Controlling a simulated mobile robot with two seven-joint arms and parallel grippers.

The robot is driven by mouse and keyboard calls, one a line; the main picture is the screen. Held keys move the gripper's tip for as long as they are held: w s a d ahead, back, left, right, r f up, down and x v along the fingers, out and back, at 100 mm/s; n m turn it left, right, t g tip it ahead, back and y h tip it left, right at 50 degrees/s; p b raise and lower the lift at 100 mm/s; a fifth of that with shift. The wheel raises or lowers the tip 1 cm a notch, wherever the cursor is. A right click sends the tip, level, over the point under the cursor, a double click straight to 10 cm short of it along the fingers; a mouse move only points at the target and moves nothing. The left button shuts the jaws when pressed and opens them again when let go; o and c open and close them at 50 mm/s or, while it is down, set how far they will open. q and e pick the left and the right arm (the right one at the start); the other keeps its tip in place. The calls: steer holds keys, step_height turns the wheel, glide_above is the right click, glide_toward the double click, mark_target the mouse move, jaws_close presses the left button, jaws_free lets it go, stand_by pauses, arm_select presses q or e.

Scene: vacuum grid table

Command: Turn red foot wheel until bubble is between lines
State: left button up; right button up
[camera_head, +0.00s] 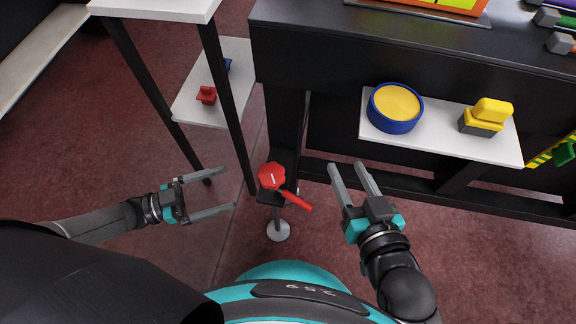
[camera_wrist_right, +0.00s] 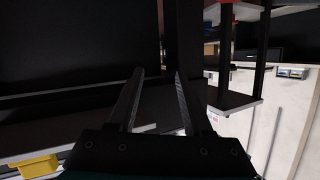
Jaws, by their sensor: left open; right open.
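The red foot wheel (camera_head: 271,176) sits low at the near corner leg of the black table, with a white mark on its top. A red handle (camera_head: 297,201) sticks out from it toward the lower right. A round metal foot (camera_head: 278,231) stands on the floor below. My left gripper (camera_head: 231,188) is open and empty, left of the wheel. My right gripper (camera_head: 346,165) is open and empty, right of the wheel; its fingers (camera_wrist_right: 157,75) also show in the right wrist view. No bubble or lines can be made out in either view.
The black table (camera_head: 330,55) fills the back. A white shelf (camera_head: 440,135) holds a blue round container (camera_head: 396,107) and a yellow-and-grey block (camera_head: 486,117). A white side stand (camera_head: 213,115) with dark legs is at left.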

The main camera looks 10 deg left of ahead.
mark_target(283, 170)
arm_select(q)
steer(key=b+x, duration=0.1)
steer(key=x, duration=1.2)
steer(key=shift+d+r, duration=0.1)
steer(key=shift+d, duration=0.05)
steer(key=shift+x, duration=0.95)
arm_select(e)
steer(key=shift+s+a+r+m+t+y, duration=0.15)
steer(key=shift+s+a+r+t+y, duration=0.15)
steer(key=shift+r+t, duration=0.3)
steer(key=shift+s+a+r+m+t+y, duration=0.15)
steer(key=shift+s+a+r+t+y, duration=0.15)
steer(key=shift+t, duration=0.5)
arm_select(q)
steer(key=c, duration=1.2)
